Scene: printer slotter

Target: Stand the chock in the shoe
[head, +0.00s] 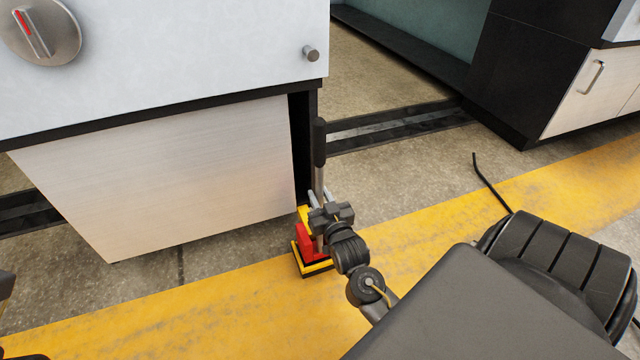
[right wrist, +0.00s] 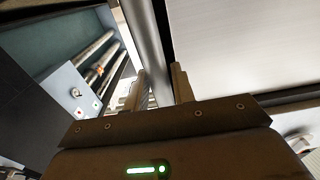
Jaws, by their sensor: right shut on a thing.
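The chock, a red block (head: 305,241) with an upright metal rod and a black grip (head: 319,142), stands at the corner of the white cabinet. A yellow and black base (head: 318,267), seemingly the shoe, shows at the block's foot on the floor. I cannot tell whether the block is seated in it or just above it. My right gripper (head: 323,208) is shut on the rod, below the black grip. In the right wrist view the rod (right wrist: 146,40) runs between its fingers (right wrist: 158,88).
The white cabinet (head: 180,170) stands close on the left, with a knob (head: 311,53) near its corner. A dark floor rail (head: 400,124) runs behind. A yellow floor stripe (head: 180,312) crosses in front.

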